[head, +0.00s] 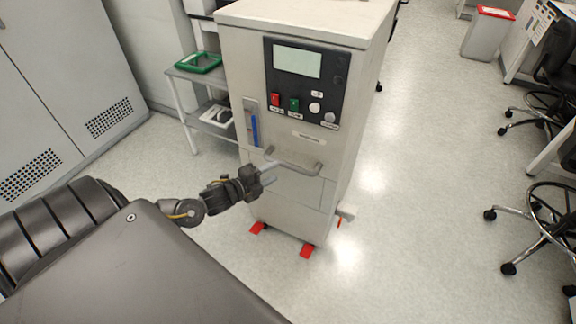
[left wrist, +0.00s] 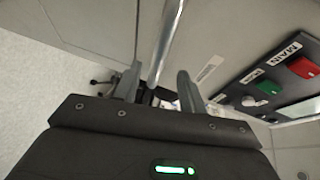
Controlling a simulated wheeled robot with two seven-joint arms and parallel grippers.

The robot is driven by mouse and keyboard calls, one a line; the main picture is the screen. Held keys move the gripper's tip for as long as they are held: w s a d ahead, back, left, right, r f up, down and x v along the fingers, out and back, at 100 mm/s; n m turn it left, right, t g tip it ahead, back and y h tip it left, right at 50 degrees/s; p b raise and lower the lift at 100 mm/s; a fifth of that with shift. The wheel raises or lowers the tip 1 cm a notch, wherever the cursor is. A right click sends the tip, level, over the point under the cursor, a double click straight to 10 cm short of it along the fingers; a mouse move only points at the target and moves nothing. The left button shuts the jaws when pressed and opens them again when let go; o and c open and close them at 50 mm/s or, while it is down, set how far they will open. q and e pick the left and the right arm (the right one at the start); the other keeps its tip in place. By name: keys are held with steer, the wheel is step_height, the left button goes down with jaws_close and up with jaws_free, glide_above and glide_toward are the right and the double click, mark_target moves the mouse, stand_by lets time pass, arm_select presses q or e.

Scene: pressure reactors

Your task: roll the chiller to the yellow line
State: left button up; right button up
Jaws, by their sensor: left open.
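The chiller (head: 290,190) is a tall off-white cabinet with a dark control panel (head: 303,82), a grey bar handle (head: 305,167) across its front and red pieces (head: 306,250) at its feet. My left gripper (head: 268,176) is open at the left end of the handle. In the left wrist view the handle bar (left wrist: 165,45) runs between the two spread fingers (left wrist: 158,88), which are not closed on it. The panel's red button (left wrist: 303,68) and green button (left wrist: 274,85) show at the right there. No yellow line is in view. My right gripper is not in view.
A grey shelf cart (head: 215,120) with a green tray (head: 198,62) stands left of the chiller, and grey cabinets (head: 60,70) stand farther left. Office chairs (head: 535,215) and a white bin (head: 487,35) are at the right. The floor (head: 425,180) right of the chiller is clear.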

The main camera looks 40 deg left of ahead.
mark_target(285, 167)
arm_select(q)
steer(key=x, duration=0.6)
steer(key=shift+w+d+f, duration=0.1)
steer(key=shift+w+f, duration=0.05)
steer(key=shift+w, duration=0.5)
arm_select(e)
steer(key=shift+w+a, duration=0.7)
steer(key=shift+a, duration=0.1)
arm_select(q)
steer(key=shift+c, duration=0.2)
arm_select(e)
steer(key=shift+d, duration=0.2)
arm_select(q)
jaws_close()
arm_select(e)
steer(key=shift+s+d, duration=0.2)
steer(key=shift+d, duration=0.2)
